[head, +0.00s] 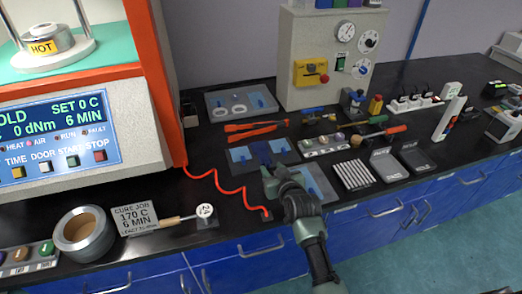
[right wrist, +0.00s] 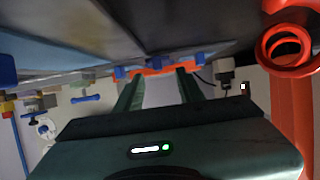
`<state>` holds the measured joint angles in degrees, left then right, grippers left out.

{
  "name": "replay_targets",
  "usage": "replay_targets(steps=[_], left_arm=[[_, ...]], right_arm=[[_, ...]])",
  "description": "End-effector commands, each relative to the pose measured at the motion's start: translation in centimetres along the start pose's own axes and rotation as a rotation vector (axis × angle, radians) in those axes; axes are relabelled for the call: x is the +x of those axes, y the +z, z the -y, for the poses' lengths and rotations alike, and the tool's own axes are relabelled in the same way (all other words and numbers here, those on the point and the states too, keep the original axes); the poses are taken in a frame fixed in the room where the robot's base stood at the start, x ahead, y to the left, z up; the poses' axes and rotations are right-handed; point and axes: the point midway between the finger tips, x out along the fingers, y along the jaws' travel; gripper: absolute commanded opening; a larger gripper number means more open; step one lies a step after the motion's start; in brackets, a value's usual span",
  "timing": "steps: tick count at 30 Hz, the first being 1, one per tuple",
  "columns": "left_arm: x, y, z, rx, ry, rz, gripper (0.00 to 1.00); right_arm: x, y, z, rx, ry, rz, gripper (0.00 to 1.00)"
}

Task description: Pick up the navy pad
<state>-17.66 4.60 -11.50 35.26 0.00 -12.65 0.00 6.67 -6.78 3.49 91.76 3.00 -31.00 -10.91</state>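A dark blue pad, which I take as the navy pad (head: 262,149), lies on the black bench between two lighter blue pieces. My right gripper (head: 269,174) is just in front of it, on the near side, low over the bench. The arm and gripper hide part of what lies below. In the right wrist view the two fingers (right wrist: 159,88) stand apart with nothing visible between them. Blue tabs (right wrist: 165,62) show beyond the fingertips; I cannot tell which pads they belong to. My left gripper is not in view.
A grey-blue plate (head: 320,182) lies beside my right gripper. Orange-handled tools (head: 255,128) and a tray with rings (head: 215,107) lie behind. White rods (head: 353,174) and dark trays (head: 389,165) are to the right. A red coiled cord (head: 228,189) runs at the left.

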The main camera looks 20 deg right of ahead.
Motion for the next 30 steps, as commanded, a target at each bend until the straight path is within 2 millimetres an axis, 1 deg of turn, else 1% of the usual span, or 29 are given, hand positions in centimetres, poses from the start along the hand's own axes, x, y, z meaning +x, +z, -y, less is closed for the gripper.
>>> replay_targets(steps=[1,4,6,9,13,17,18,20,21,22,30], left_arm=[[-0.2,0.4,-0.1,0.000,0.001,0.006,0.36],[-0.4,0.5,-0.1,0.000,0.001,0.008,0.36],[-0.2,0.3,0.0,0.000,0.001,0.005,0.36],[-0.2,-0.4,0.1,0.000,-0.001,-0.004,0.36],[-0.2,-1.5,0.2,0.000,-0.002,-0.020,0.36],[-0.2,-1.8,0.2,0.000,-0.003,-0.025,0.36],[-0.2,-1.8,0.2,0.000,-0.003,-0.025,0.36],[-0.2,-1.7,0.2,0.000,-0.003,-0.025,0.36],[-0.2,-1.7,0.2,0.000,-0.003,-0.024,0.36],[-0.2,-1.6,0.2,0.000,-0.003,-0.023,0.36],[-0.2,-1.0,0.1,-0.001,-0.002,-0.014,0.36]], right_arm=[[0.8,-0.2,-0.1,-0.001,0.000,0.000,0.38],[2.2,-0.1,-0.3,-0.001,0.000,0.001,0.38],[3.1,0.0,-0.3,0.000,0.000,0.000,0.38],[3.9,0.0,-0.3,0.000,0.000,0.000,0.38],[4.2,0.1,-0.3,0.000,0.000,0.000,0.38],[4.2,0.1,-0.3,0.000,0.000,0.000,0.38],[4.2,0.1,-0.3,0.000,0.000,0.000,0.33],[4.1,0.1,-0.3,0.000,0.000,0.000,0.16],[4.1,0.1,-0.3,0.000,0.000,0.000,0.05],[4.1,0.1,-0.3,-0.001,0.000,0.000,0.00],[4.1,0.0,-0.3,-0.001,0.000,0.000,0.00]])
